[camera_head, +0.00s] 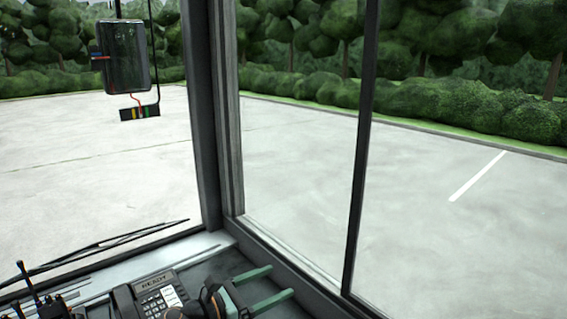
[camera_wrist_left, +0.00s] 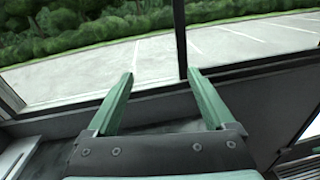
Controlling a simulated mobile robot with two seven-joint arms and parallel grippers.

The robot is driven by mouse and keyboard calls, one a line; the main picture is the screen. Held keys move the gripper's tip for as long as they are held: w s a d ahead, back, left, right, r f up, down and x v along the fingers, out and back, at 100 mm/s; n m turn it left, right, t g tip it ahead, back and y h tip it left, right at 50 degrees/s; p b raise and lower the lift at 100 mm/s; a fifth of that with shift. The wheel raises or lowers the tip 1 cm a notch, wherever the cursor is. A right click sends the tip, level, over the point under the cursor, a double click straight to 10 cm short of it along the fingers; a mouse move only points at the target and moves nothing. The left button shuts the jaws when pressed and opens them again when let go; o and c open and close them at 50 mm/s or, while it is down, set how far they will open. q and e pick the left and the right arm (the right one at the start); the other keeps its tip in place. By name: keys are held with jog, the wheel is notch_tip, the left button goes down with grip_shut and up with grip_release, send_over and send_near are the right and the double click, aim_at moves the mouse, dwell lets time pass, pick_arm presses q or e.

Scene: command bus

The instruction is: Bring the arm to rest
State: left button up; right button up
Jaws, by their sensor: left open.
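My left gripper (camera_head: 262,287) is at the bottom of the head view, over the dark counter below the side window. Its two green fingers are spread apart with nothing between them. In the left wrist view, the open gripper (camera_wrist_left: 160,103) points toward the window, with the sill and a dark window post beyond its fingers. My right gripper is not in view.
A desk phone (camera_head: 152,296) marked READY sits on the counter (camera_head: 222,266), left of the gripper. Radios with antennas (camera_head: 38,300) stand at the lower left. A dark window post (camera_head: 357,150) and frame bound the right side. A mirror (camera_head: 124,55) hangs outside.

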pick_arm(q)
jog(key=s+a+f+n+t+y, duration=0.2)
jog(key=s+a+n+y, duration=0.15)
jog(key=n, duration=0.65)
jog(key=s+a+f+n+t+y, duration=0.1)
jog(key=s+a+f+n+y, duration=0.3)
jog(key=n, duration=0.7)
jog(key=s+a+f+n+t+y, duration=0.1)
jog(key=s+a+n+t+y, duration=0.1)
jog(key=a+n+y, duration=0.6)
jog(key=s+a+f+n+g+h, duration=0.1)
jog(key=s+f+n+g, duration=0.25)
jog(key=s+n, duration=0.4)
jog(key=s+a+f+n+g, duration=0.1)
jog(key=s+f+n+g, duration=0.25)
jog(key=s, duration=0.65)
jog(key=s+a+f+n+g+h, duration=0.1)
jog(key=s+f+n+g, duration=0.1)
jog(key=s+n+g, duration=0.5)
jog(key=d+f+t+b, duration=0.1)
jog(key=f+t, duration=0.1)
jog(key=f, duration=0.2)
jog(key=w+d+f+t+h+b, duration=0.1)
jog(key=d+f+t, duration=0.1)
jog(key=f, duration=0.3)
jog(key=w+d+f+m+t+b, duration=0.1)
jog(key=f+t, duration=0.3)
jog(key=f, duration=0.1)
jog(key=shift+w+d+f, duration=0.15)
jog(key=shift+d, duration=0.15)
